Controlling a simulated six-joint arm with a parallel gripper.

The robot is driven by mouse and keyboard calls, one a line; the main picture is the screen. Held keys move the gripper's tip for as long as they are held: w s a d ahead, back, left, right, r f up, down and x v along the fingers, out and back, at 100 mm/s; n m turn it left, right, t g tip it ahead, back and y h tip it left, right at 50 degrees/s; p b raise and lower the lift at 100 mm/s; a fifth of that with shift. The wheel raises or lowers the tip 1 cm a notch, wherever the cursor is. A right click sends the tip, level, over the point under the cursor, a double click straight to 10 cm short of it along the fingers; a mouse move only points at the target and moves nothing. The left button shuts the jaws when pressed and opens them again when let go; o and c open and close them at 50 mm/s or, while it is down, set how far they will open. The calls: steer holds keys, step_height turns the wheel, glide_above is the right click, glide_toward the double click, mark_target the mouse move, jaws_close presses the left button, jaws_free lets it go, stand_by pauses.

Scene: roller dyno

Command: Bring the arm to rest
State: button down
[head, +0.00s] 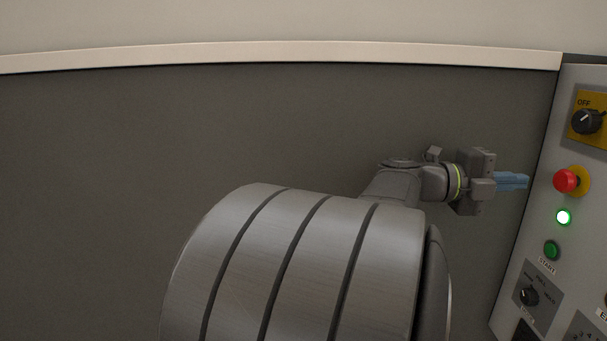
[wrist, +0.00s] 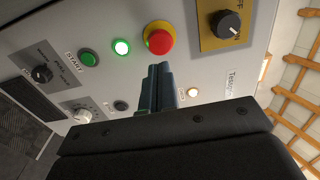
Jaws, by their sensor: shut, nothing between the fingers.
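My gripper (head: 513,181) is at the right in the head view, with its blue fingers together and empty, pointing at the control panel (head: 540,205). The fingers also show in the wrist view (wrist: 157,88), in front of the panel just below the red emergency button (wrist: 159,38). In the head view a gap shows between the fingertips and the red button (head: 566,181).
The panel carries a lit green lamp (head: 563,217), a green START button (head: 551,250), an OFF rotary switch (head: 587,121) on a yellow plate and a lower knob (head: 529,296). A bare dark wall (head: 120,180) fills the left. A pale ledge (head: 280,54) runs along its top.

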mark_target(560, 182)
steer(key=d, duration=0.6)
steer(key=shift+d, duration=0.1)
steer(key=a, duration=0.7)
steer(key=d, duration=0.7)
steer(key=shift+d, duration=0.25)
steer(key=a, duration=0.9)
step_height(560, 182, down, 25)
steer(key=w+m+y, duration=0.1)
steer(key=m+y, duration=0.1)
steer(key=m, duration=0.2)
steer(key=shift+w+m+y, duration=0.3)
steer(key=shift+m, duration=0.1)
